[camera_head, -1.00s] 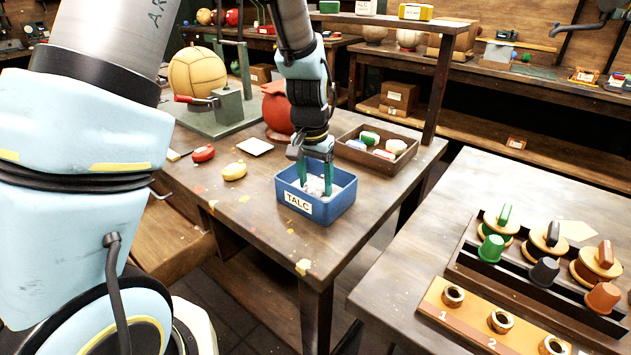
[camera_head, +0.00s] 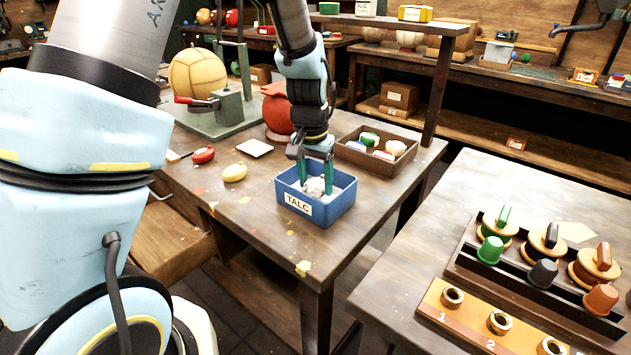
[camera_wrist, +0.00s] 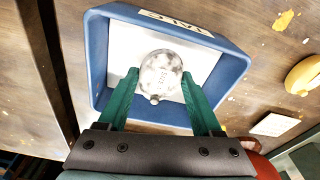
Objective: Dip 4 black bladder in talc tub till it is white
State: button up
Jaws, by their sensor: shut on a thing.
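The blue talc tub (camera_head: 338,207) with its TALC label stands near the front edge of the wooden bench. My gripper (camera_head: 316,182) points down into it, its green fingers shut on the bladder (camera_head: 315,186). In the wrist view the bladder (camera_wrist: 161,72) sits between the fingertips (camera_wrist: 158,88) and looks mostly white with grey mottled patches, not black. Faint marking shows on its face. White talc (camera_wrist: 195,62) covers the tub floor around it. I cannot tell whether the bladder touches the talc. Its underside is hidden.
A wooden tray (camera_head: 394,170) of coloured pieces stands close behind the tub. A red ball-like object (camera_head: 276,112) is behind left. A yellow bladder (camera_head: 234,172) and a red one (camera_head: 204,154) lie left. Bare bench lies in front-left. A second table (camera_head: 420,250) stands right.

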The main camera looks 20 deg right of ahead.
aim_at(316, 182)
jog(key=shift+r+p, duration=3.1)
jog(key=shift+r, duration=1.1)
